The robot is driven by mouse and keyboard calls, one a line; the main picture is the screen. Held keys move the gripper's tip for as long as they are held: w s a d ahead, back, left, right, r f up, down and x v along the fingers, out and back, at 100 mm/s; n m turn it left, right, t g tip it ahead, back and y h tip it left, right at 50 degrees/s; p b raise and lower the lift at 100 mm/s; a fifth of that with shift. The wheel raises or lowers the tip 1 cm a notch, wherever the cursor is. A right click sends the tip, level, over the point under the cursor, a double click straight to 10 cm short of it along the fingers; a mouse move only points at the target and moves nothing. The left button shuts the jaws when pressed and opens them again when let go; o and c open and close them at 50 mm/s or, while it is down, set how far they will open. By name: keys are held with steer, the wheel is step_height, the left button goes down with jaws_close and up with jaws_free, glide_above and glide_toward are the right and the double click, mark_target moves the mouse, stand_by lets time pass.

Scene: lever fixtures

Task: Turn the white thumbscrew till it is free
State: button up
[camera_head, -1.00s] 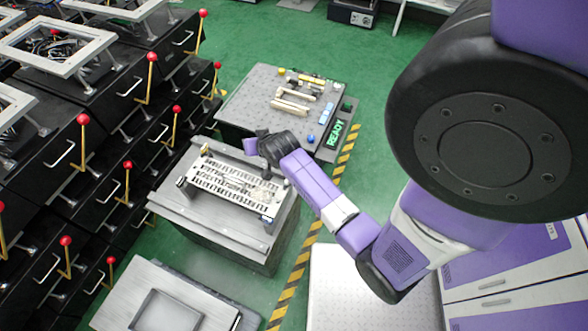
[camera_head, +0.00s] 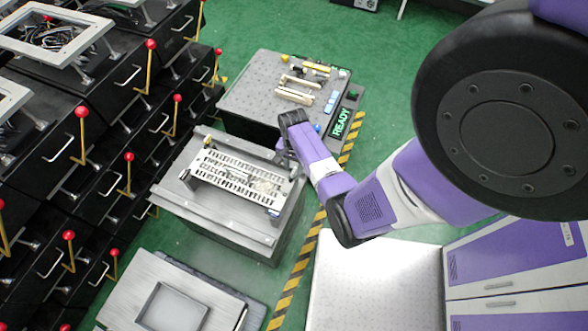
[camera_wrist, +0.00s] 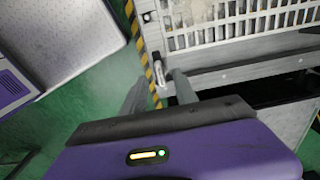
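A fixture with a white slotted plate (camera_head: 225,172) stands on a grey-topped block left of my arm. It also fills the top right of the wrist view (camera_wrist: 232,32). A small pale upright piece (camera_wrist: 158,73) sits at the fixture's near corner in the wrist view; it may be the white thumbscrew, but it is too small to be sure. My gripper (camera_wrist: 159,80) is open, its two grey fingers apart on either side of that piece in the picture. I cannot tell whether they touch it. In the head view my gripper (camera_head: 282,156) is at the plate's right end, partly hidden by my wrist.
A grey perforated table (camera_head: 245,100) with brass-coloured levers and a green READY sign (camera_head: 342,124) stands behind. Black drawer units with red-knobbed levers (camera_head: 152,60) line the left. A tray (camera_head: 172,308) is in front. Striped tape (camera_head: 295,285) crosses the green floor.

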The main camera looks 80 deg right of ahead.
steer(key=shift+f, duration=1.15)
jaws_close()
